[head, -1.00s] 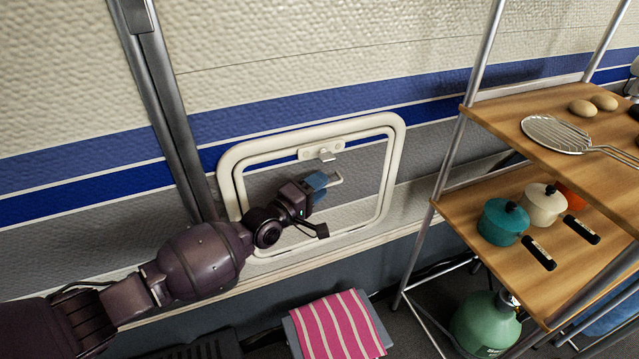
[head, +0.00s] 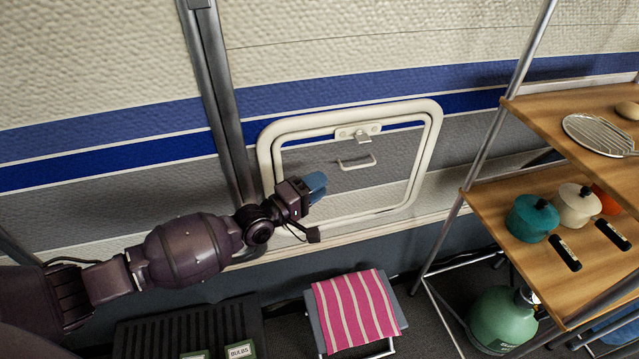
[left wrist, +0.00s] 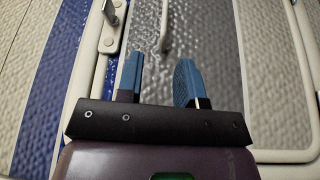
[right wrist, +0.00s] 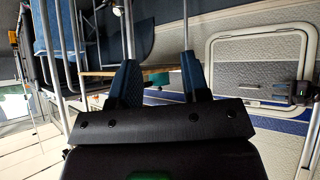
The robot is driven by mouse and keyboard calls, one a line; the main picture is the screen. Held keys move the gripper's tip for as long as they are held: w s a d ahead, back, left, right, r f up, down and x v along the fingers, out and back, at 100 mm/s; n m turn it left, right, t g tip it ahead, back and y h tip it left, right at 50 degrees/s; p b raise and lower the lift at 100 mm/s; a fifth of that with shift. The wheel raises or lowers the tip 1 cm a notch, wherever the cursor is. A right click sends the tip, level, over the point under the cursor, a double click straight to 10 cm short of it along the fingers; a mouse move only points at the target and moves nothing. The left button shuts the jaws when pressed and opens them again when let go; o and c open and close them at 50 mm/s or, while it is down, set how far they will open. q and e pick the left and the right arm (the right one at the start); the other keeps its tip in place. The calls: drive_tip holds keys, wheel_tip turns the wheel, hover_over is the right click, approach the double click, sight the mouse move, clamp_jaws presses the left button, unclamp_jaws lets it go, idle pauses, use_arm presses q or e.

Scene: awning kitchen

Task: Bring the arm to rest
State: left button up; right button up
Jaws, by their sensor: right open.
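My left gripper (head: 318,187) is in front of the lower left part of a white-framed hatch (head: 432,150) in the caravan wall. Its two blue fingers stand apart and empty in the left wrist view (left wrist: 158,80). The hatch's pale handle (head: 357,162) is up and right of the fingertips, and a gap shows between them. The handle also shows ahead of the fingers in the left wrist view (left wrist: 165,25). The hatch panel looks closed in its frame. My right gripper (right wrist: 158,80) is open and empty; the head view does not show it.
A stool with a pink striped cloth (head: 355,308) stands below the hatch. A dark slatted crate (head: 150,335) is at the lower left.

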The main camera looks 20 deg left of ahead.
use_arm(q)
drive_tip(key=s+a+f+m+g+y+p, duration=0.1)
drive_tip(key=s+a+m+y+p, duration=0.1)
drive_tip(key=s, duration=1)
drive_tip(key=s+a+m+g+y+p, duration=0.2)
drive_tip(key=s+a+m+y+p, duration=0.1)
drive_tip(key=s, duration=1)
drive_tip(key=s+a+f+m+g+y+p, duration=0.1)
drive_tip(key=s+m+y+p, duration=0.3)
drive_tip(key=s, duration=0.8)
drive_tip(key=shift+s+a+f+m+g+y+p, duration=0.25)
drive_tip(key=shift+a+f+m+g+y+p, duration=0.3)
drive_tip(key=shift+m, duration=0.45)
use_arm(e)
wheel_tip(320, 180, up, 8)
drive_tip(key=t, duration=0.1)
drive_tip(key=shift+w+r+m, duration=0.15)
drive_tip(key=shift+r+m, duration=0.05)
drive_tip(key=shift+m, duration=0.1)
use_arm(q)
drive_tip(key=shift+r, duration=0.15)
use_arm(e)
drive_tip(key=shift+w+r+t, duration=0.3)
drive_tip(key=shift+w+r, duration=0.1)
drive_tip(key=shift+w, duration=0.1)
